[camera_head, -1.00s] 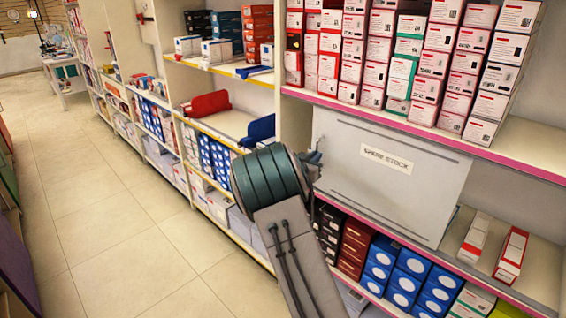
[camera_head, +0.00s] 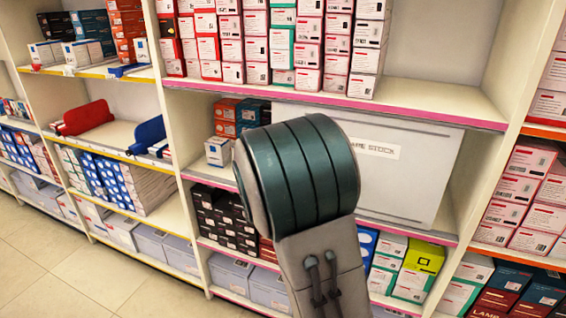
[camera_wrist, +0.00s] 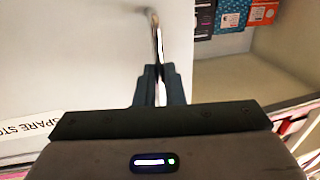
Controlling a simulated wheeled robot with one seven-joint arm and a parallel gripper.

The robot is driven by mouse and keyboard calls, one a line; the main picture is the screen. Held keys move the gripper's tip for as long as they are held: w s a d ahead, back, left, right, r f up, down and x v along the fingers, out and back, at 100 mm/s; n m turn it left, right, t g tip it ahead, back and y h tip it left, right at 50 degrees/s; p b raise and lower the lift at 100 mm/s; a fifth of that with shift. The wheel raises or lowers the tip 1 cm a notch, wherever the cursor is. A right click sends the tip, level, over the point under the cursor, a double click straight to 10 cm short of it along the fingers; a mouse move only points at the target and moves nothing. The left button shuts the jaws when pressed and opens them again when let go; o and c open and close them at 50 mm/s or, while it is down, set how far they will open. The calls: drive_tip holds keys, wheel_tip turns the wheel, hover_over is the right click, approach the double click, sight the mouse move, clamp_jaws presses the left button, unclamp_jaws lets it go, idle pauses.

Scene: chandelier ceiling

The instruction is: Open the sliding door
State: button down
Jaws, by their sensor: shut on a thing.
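The sliding door is a pale grey panel (camera_head: 415,160) labelled "SPARE STOCK", set in the middle shelf bay. It covers the right part of that bay. The bay's left part is uncovered and shows boxes. In the wrist view, the door (camera_wrist: 75,60) fills the left side. My gripper (camera_wrist: 158,88) is shut on the thin upright handle (camera_wrist: 157,40) near the door's edge. In the head view, my arm hides the gripper, the handle and the door's lower left part.
Small boxes (camera_head: 235,115) stand in the uncovered left part of the bay. An upright divider (camera_head: 485,140) stands right of the door. Open floor (camera_head: 60,270) lies at lower left.

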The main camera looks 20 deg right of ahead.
drive_tip(key=shift+d+r, duration=0.1)
drive_tip(key=c, duration=1.5)
unclamp_jaws()
drive_tip(key=shift+c, duration=0.2)
drive_tip(key=v, duration=1.3)
drive_tip(key=shift+s, duration=0.35)
drive_tip(key=shift+p, duration=0.3)
